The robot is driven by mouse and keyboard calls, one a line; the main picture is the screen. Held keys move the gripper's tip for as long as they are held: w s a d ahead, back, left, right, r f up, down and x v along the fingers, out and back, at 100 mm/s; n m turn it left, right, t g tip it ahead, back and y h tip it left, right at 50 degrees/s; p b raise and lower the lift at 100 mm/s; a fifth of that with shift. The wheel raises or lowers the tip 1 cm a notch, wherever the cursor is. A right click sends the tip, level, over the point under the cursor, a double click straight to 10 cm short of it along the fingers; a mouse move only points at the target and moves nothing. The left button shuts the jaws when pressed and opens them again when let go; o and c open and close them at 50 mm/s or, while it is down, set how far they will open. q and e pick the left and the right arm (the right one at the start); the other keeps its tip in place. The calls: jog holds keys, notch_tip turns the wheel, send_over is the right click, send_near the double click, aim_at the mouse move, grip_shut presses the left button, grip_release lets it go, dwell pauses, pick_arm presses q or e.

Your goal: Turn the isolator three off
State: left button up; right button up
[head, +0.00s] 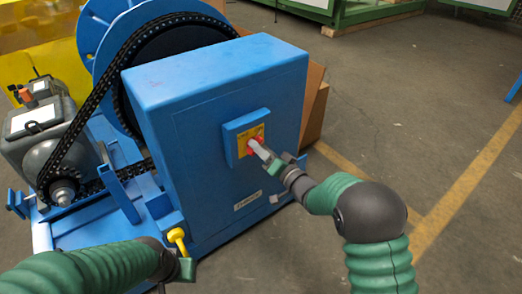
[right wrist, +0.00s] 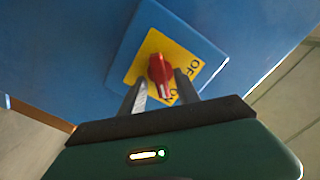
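The isolator is a red rotary knob (head: 256,143) on a yellow plate, mounted on the face of a blue box (head: 215,110). In the right wrist view the red knob (right wrist: 160,70) sits on the yellow plate (right wrist: 185,62), with partly hidden "OFF" lettering to its right. My right gripper (head: 262,150) is at the knob; in the wrist view its fingers (right wrist: 161,84) stand apart on either side of the knob. I cannot tell whether they touch it. My left gripper (head: 182,262) is low by the box's lower left corner, its fingers unclear.
A yellow-headed handle (head: 177,236) stands beside my left gripper. Left of the box are a grey motor (head: 40,135), a black chain (head: 88,110) and a large blue wheel (head: 95,40). Cardboard (head: 313,105) is behind the box.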

grip_shut()
jog(key=shift+n, duration=0.4)
jog(key=n, duration=1.1)
jog(key=n+p, duration=0.1)
jog(key=n, duration=0.5)
jog(key=shift+s+a+f, duration=0.2)
jog(key=shift+s+a, duration=0.1)
jog(key=shift+a, duration=0.05)
dwell(0.3)
jog(key=shift+c, duration=0.2)
grip_release()
jog(key=shift+o, duration=0.2)
